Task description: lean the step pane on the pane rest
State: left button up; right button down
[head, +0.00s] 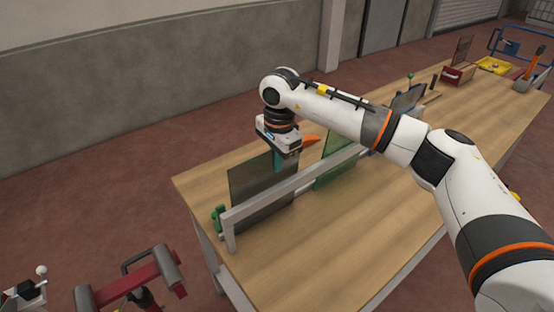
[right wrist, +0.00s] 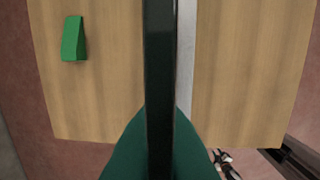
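A dark grey pane (head: 258,188) stands about upright beside the pale rail of the pane rest (head: 275,190), on its far side in the head view. My right gripper (head: 279,158) is over the pane's top edge, fingers pointing down. In the right wrist view the teal fingers (right wrist: 160,145) lie on both sides of the pane's dark edge (right wrist: 160,60), shut on it. The rest's rail (right wrist: 187,60) runs close along the pane's right side there. I cannot tell whether pane and rail touch, or whether the pane's bottom touches the table. My left gripper is not in view.
A green pane (head: 335,170) stands at the rail further along. A green wedge block (right wrist: 73,40) lies on the table left of the pane in the wrist view. Red and yellow bins (head: 494,66) stand at the table's far end. The near right tabletop (head: 350,235) is clear.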

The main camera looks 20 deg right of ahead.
jog(key=shift+f, duration=0.1)
jog(key=c, duration=1.5)
grip_release()
jog(key=shift+c, duration=0.2)
jog(key=shift+f, duration=0.1)
notch_tip(320, 180, up, 12)
jog(key=p, duration=0.6)
jog(key=shift+s, duration=0.45)
jog(key=shift+d, duration=0.1)
